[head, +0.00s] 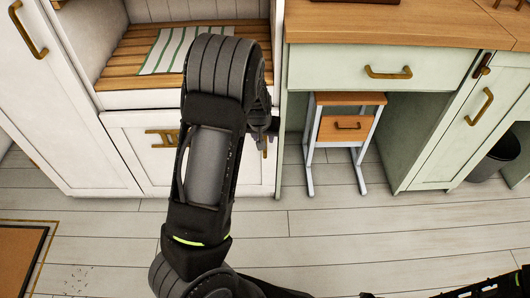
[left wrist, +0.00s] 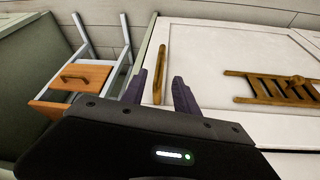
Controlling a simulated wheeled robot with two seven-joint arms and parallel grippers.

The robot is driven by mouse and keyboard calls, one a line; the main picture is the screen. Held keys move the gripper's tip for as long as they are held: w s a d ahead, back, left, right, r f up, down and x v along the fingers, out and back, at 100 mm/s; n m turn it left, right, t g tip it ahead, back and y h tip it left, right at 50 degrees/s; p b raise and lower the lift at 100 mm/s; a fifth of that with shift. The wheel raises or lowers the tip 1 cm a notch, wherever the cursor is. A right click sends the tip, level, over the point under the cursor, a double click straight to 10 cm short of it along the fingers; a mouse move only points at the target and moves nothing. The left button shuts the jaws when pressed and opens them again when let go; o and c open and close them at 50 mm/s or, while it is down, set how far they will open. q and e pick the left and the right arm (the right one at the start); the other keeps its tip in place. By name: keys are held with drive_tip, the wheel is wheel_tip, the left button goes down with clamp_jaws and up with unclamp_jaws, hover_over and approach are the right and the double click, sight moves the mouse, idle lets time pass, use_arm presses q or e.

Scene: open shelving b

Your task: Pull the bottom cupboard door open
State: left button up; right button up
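The bottom cupboard door (head: 250,175) is a white panel low on the white shelving unit and looks closed. My left arm covers part of it in the head view. Its upright brass handle (left wrist: 161,70) shows in the left wrist view, and a bit of it shows in the head view (head: 265,147). My left gripper (left wrist: 158,88) is open, one dark finger on each side of the handle in the picture. I cannot tell whether the fingers reach around the handle or stop short of it. In the head view the left gripper (head: 265,125) is partly hidden behind my arm.
A brass ornamental fitting (head: 163,138) is on the white front beside the handle. A wooden stool (head: 343,128) with pale metal legs stands right of the cupboard, under a green drawer (head: 388,72). The plank floor (head: 330,225) in front is clear. A mat (head: 20,262) lies at left.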

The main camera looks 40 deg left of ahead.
use_arm(q)
drive_tip(key=b, duration=0.2)
hover_over(265, 155)
drive_tip(key=f, duration=0.7)
drive_tip(key=shift+w+a+f, duration=0.1)
drive_tip(key=shift+w+a, duration=0.15)
drive_tip(key=shift+w, duration=0.05)
drive_tip(key=shift+c, duration=0.2)
clamp_jaws()
idle(1.0)
